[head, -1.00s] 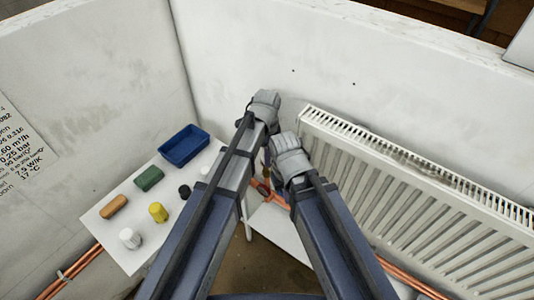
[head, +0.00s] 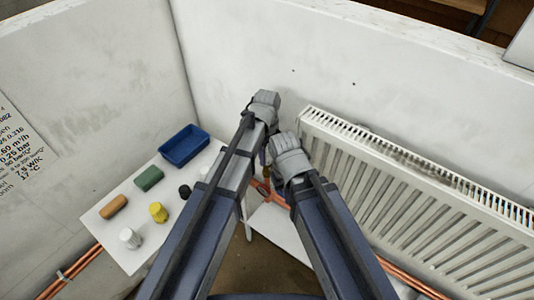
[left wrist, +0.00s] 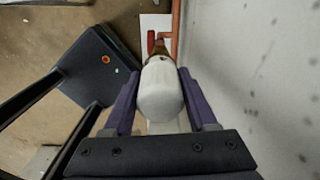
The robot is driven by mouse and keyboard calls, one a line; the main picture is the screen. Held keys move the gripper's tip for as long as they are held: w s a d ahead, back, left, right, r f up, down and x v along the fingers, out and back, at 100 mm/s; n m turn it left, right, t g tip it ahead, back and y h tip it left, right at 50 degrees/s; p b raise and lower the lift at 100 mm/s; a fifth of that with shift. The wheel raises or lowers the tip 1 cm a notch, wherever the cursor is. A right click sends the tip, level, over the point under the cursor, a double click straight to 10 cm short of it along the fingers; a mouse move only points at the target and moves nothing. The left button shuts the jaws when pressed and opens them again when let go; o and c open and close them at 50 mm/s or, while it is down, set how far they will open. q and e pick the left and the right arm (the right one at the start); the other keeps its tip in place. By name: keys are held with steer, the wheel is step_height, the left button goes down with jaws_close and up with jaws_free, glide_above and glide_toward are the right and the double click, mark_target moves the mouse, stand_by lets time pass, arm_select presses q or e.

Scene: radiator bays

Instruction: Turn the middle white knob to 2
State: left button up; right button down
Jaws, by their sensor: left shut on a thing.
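A white knob (left wrist: 160,92) with a rounded end fills the middle of the left wrist view. It sits on a brass fitting (left wrist: 158,50) by a copper pipe. My left gripper (left wrist: 160,76) has a purple finger on each side of the knob and is shut on it. No numbers or marks show on the knob, so its setting cannot be read. In the head view my arms hide the knob. My right arm's wrist shows beside the left one, but its fingers are hidden.
A white radiator (head: 420,205) hangs at the right. A white table (head: 112,245) at the left carries a blue tray (head: 185,146), a white cap (head: 130,238), a yellow cap (head: 158,212), a green block (head: 149,179) and an orange block (head: 113,206). Walls close the corner behind.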

stand_by(0.4)
arm_select(q)
steer(key=o, duration=1.4)
steer(key=shift+c, duration=0.2)
steer(key=shift+r, duration=0.15)
step_height(320, 180, up, 8)
steer(key=p, duration=0.8)
steer(key=shift+f, duration=0.2)
steer(key=shift+a, duration=0.1)
